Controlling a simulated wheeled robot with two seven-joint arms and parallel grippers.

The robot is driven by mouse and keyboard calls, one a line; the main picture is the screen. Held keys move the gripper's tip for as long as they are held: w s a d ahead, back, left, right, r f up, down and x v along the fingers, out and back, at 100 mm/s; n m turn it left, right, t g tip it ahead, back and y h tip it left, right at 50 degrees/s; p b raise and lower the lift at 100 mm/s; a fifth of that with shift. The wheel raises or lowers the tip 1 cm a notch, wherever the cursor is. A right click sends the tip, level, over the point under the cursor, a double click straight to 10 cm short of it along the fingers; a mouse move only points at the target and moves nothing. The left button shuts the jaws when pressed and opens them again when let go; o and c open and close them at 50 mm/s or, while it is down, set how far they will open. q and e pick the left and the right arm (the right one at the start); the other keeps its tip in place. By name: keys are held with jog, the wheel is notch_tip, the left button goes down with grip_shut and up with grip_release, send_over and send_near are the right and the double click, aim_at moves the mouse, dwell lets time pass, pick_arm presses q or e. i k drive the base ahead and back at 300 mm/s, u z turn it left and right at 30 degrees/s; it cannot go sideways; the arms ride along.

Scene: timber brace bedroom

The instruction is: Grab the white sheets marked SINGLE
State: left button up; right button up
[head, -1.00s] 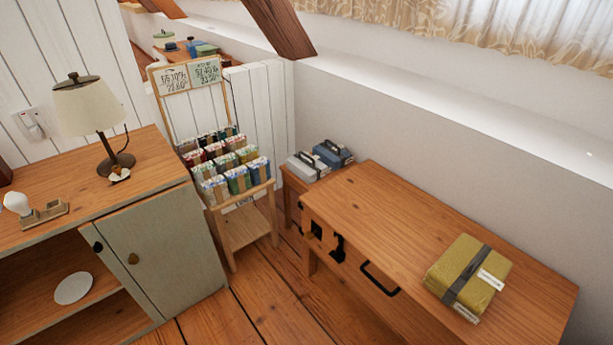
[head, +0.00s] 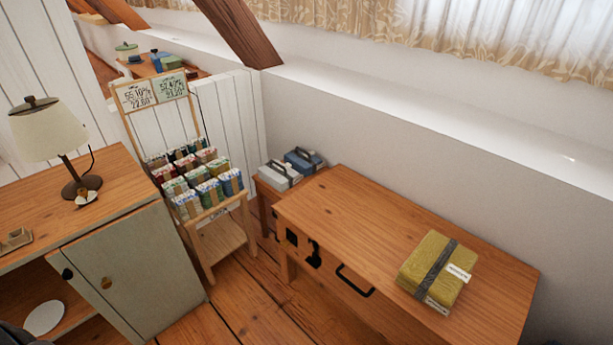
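I see no white sheets that I can make out as marked SINGLE. A folded yellow-green bundle (head: 420,258) with a dark grey strap lies on the right part of the wooden table (head: 340,215). It has a white label (head: 458,273) whose print is too small to read. Neither of my grippers shows in the head view.
A wooden rack (head: 222,245) holds several patterned packets under two number cards. A grey case and a blue case (head: 303,160) stand behind the table. A cabinet (head: 130,275) with a lamp (head: 50,130) stands at left. Plank floor (head: 255,300) shows between cabinet and table.

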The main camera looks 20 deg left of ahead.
aim_at(278, 175)
jog(key=i, duration=0.8)
jog(key=u, duration=1.3)
